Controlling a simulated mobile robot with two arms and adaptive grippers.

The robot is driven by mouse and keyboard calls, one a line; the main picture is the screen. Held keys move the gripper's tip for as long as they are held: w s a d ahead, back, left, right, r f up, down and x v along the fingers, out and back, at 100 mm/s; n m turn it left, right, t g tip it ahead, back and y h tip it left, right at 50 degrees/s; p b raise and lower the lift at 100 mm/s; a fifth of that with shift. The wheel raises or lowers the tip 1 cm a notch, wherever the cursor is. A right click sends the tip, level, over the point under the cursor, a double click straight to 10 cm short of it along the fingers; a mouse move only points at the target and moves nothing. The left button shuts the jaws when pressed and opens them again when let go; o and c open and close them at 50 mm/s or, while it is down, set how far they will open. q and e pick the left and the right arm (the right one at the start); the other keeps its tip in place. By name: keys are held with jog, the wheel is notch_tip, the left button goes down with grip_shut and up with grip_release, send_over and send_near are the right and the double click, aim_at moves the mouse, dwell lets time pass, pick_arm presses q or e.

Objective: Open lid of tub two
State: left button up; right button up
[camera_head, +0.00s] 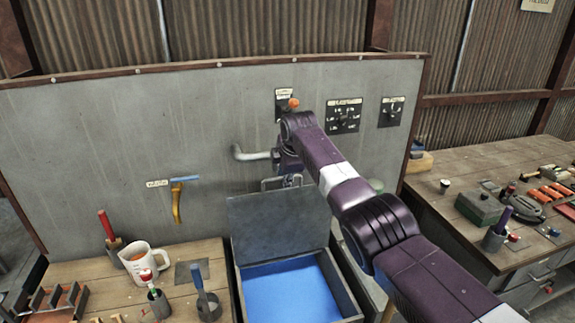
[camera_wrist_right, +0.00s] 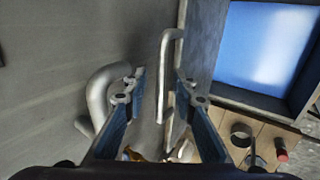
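A grey metal tub (camera_head: 347,292) stands in the middle of the head view, with a bright blue surface inside. Its grey lid (camera_head: 280,222) is swung up, standing near upright towards the back panel. A metal bar handle (camera_wrist_right: 164,85) is at the lid's upper edge. My right gripper (camera_head: 289,178) is at this top edge, partly hidden by its own arm in the head view. In the right wrist view, my right gripper (camera_wrist_right: 160,88) has its fingers apart on either side of the handle, with visible gaps. My left gripper is not in view.
A bent grey pipe (camera_head: 251,154) sticks out of the grey panel (camera_head: 80,140) beside my right gripper. A left workbench (camera_head: 110,275) holds a mug (camera_head: 143,264) and tools. A cluttered right workbench (camera_head: 450,205) stands beyond my arm.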

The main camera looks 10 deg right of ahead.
jog(key=v, duration=1.1)
